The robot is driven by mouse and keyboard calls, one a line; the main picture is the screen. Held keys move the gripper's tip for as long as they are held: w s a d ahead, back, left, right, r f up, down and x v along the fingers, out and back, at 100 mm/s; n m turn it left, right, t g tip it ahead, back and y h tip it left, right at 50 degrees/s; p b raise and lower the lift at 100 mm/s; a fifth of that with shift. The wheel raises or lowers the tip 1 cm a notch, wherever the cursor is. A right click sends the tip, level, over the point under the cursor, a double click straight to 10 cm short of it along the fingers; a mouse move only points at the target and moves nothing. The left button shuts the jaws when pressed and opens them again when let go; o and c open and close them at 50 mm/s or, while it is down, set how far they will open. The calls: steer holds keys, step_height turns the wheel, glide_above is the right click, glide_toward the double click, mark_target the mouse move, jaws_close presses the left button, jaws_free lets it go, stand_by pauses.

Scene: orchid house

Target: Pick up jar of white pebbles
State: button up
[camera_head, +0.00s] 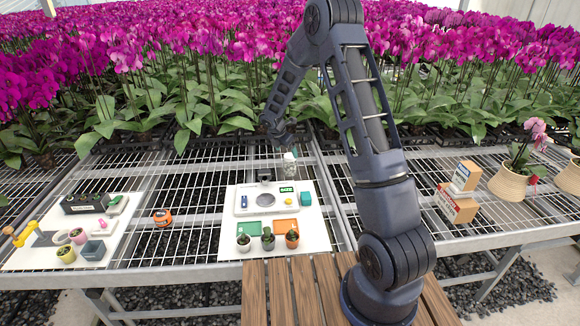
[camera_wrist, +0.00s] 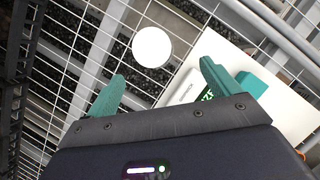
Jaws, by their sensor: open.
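The jar of white pebbles (camera_head: 290,168) appears as a small clear jar with a white top, upright behind the middle white board. Its contents are too small to make out. In the wrist view I see a round white top (camera_wrist: 152,47), apparently the jar's, from above. My gripper (camera_head: 281,140) is above and slightly left of the jar in the head view. In the wrist view my gripper (camera_wrist: 163,86) is open and empty, its two teal fingers spread wide. The white top lies beyond the fingertips, between their lines, apart from both.
The middle white board (camera_head: 231,222) holds a grey tray, a green label, a teal block (camera_head: 305,199), green and orange trays and small potted plants. An orange item (camera_head: 162,217) lies left on the mesh bench. Cardboard boxes (camera_head: 458,206) stand right. Orchids fill the back.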

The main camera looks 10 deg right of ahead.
mark_target(289, 158)
steer(key=x, duration=0.6)
steer(key=shift+w, duration=0.1)
steer(key=shift+w+a+x, duration=0.1)
steer(key=shift+w+x, duration=0.1)
steer(key=shift+x, duration=1.05)
steer(key=shift+w+a+x, duration=0.15)
steer(key=shift+w+x, duration=0.05)
steer(key=shift+x, duration=1.05)
steer(key=c, duration=1.4)
steer(key=shift+o, duration=0.2)
steer(key=shift+r, duration=0.15)
